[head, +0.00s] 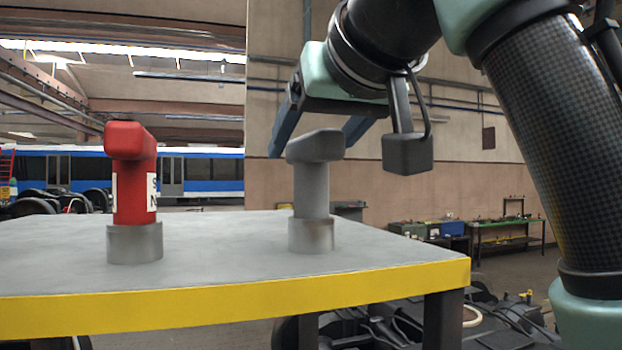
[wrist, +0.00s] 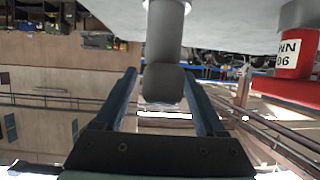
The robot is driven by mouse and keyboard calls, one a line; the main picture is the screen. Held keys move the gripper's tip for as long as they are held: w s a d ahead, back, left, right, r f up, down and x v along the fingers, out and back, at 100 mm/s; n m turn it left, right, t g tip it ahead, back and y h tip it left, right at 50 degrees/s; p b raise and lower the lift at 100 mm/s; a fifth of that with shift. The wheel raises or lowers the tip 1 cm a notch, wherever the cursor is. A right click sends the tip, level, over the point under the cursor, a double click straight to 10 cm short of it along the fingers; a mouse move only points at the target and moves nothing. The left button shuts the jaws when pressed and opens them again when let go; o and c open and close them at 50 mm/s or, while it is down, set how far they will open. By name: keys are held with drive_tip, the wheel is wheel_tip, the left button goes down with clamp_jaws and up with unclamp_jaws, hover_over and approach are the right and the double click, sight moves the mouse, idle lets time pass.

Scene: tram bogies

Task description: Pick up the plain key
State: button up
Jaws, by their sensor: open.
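The plain key is a grey T-shaped key (head: 313,192) standing upright in a short metal socket (head: 311,236) on the table. Its handle also shows in the wrist view (wrist: 163,84), between my two fingers. My gripper (head: 311,148) is open above the table, pointing down at the key's handle. One finger is left of the handle; the other is partly behind it in the head view. I see no clear contact. A red key (head: 133,184) with a white lettered label stands in a similar socket to the left.
The grey tabletop (head: 225,230) has a yellow front edge (head: 200,309) and is otherwise clear between and around the sockets. The red key also shows at the right of the wrist view (wrist: 293,50). Dark bogie parts lie below the table; a blue tram (head: 60,169) stands far behind.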

drive_tip(key=shift+s, duration=0.1)
clamp_jaws()
idle(1.3)
